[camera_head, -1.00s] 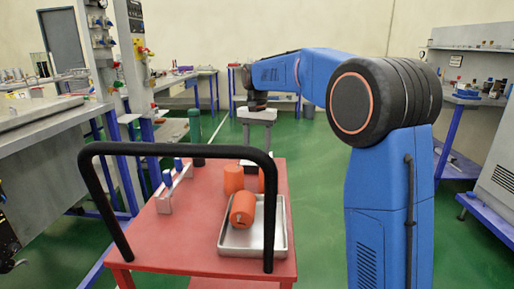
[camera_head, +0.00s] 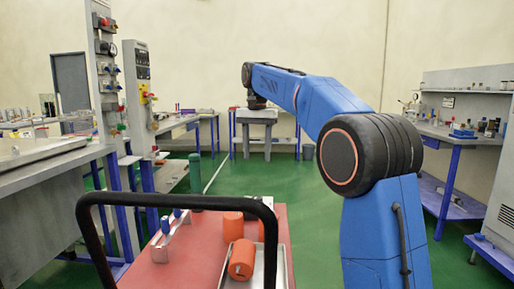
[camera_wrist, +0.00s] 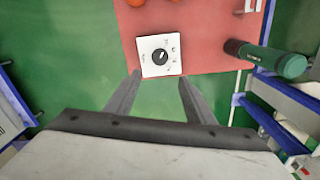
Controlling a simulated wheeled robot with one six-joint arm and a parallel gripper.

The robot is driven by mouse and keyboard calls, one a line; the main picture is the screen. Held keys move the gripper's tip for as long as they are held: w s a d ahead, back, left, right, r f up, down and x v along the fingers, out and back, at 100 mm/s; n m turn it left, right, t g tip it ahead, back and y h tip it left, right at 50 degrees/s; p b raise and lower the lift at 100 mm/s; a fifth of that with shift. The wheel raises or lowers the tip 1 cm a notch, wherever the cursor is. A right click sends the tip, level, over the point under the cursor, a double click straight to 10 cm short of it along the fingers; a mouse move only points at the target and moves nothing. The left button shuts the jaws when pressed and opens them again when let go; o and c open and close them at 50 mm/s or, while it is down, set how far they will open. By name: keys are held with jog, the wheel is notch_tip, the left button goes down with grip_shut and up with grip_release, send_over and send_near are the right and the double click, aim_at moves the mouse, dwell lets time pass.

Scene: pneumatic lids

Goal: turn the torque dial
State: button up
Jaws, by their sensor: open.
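The torque dial is a round black knob (camera_wrist: 160,56) with a white pointer mark, on a square white plate (camera_wrist: 149,69) with small printed marks. In the wrist view it sits at the near edge of the red cart top (camera_wrist: 205,50). My gripper (camera_wrist: 160,77) is open and empty, its two grey fingers apart. In that view the fingertips lie just below the plate, one to each side, with the knob above the gap; the height between them is unclear. In the head view my gripper (camera_head: 257,148) hangs pointing down beyond the cart. I cannot make out the dial there.
Orange cylinders (camera_head: 241,259) stand and lie on the cart, one in a metal tray (camera_head: 282,270). The cart's black handle (camera_head: 180,199) arches up in front. A dark green cylinder (camera_wrist: 280,62) is right of the dial. Benches line both sides; green floor is open at right.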

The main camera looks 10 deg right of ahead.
jog(key=shift+r, duration=0.9)
jog(key=s+d+f+n+t, duration=0.15)
jog(key=s+f, duration=0.25)
jog(key=s, duration=0.7)
jog(key=s+d+f+n+t, duration=0.1)
jog(key=s+d+f+n, duration=0.15)
jog(key=s, duration=0.85)
jog(key=s+d+f+n+t, duration=0.2)
jog(key=s+d+f, duration=0.1)
jog(key=s+f, duration=1.8)
jog(key=shift+s+f+n, duration=0.2)
jog(key=shift+f+n, duration=0.1)
jog(key=shift+f, duration=0.35)
jog(key=shift+d, duration=0.1)
